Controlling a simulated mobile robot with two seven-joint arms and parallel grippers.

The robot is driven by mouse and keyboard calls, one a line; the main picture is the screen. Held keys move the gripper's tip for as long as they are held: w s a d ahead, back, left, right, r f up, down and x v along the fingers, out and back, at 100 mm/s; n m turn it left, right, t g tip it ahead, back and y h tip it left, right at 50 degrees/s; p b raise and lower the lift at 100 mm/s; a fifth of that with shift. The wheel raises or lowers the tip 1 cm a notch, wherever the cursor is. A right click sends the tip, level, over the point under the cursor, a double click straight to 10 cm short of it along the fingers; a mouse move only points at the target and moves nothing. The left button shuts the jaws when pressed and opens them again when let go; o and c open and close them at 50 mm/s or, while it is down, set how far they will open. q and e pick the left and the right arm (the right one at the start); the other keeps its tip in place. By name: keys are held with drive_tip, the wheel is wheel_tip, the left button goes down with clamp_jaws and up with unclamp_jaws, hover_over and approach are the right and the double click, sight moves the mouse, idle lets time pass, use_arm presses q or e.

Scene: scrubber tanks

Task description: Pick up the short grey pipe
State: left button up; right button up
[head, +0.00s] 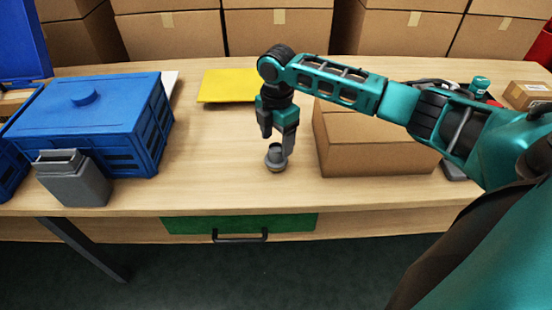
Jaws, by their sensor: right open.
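The short grey pipe (275,159) stands upright on the wooden table, near its front edge and left of a cardboard box. My right gripper (277,141) points down over the pipe, with its arm reaching in from the right. Its jaws are open, with one finger to the right of the pipe's upper part and the other to the upper left. I cannot tell whether either finger touches the pipe. My left gripper is not in view.
A closed cardboard box (375,158) stands just right of my right gripper. A blue lidded tank (95,125) and a grey square funnel-like part (75,182) are at the left. A yellow sheet (228,85) lies behind. Large cardboard boxes (170,38) line the back. A green drawer (240,224) is below the tabletop.

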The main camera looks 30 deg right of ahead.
sight(277, 146)
wheel_tip(277, 146, down, 4)
drive_tip(key=shift+f+b, duration=0.1)
drive_tip(key=shift+b, duration=0.3)
drive_tip(key=shift+c, duration=0.5)
drive_tip(key=c, duration=1)
